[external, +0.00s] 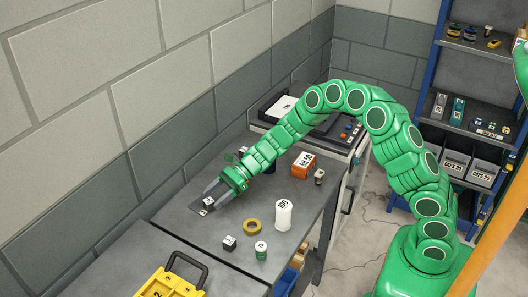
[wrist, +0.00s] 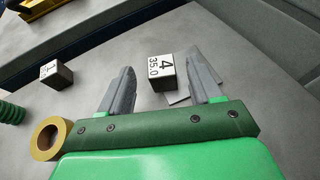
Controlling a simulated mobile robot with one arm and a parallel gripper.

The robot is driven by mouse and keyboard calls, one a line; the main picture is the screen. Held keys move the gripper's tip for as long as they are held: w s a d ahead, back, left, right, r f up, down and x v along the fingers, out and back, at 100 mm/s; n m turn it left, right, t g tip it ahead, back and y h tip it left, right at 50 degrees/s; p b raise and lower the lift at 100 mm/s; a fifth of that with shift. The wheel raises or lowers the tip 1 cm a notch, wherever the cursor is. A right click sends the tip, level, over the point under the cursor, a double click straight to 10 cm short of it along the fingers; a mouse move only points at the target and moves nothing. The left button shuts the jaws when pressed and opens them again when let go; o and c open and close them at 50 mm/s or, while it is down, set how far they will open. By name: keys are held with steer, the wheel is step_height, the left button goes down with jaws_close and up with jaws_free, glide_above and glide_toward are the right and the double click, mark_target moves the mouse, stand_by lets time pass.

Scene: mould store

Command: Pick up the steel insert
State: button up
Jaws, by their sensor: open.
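A small grey steel insert, a block with a white top marked "4" and "35.0" (wrist: 160,72), sits on the grey bench. It also shows in the external view (external: 208,202). My gripper (wrist: 161,62) is open, with one finger on each side of the block in the wrist view. Gaps show between the block and both fingers. A flat grey piece (wrist: 180,99) lies beside the block, partly behind the right finger. In the external view my gripper (external: 205,200) reaches down low over the bench at the block. A similar block marked "1" (wrist: 56,75) stands apart to the left.
On the bench (external: 180,213) stand a yellow ring (external: 252,227), a white cylinder (external: 284,215), a small green item (external: 261,252), another small block (external: 230,243) and an orange box (external: 304,165). A yellow case (external: 170,284) is at the front. The wall runs behind.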

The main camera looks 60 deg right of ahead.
mark_target(212, 199)
steer(key=shift+x, duration=2.1)
steer(key=shift+w+d, duration=0.1)
jaws_close()
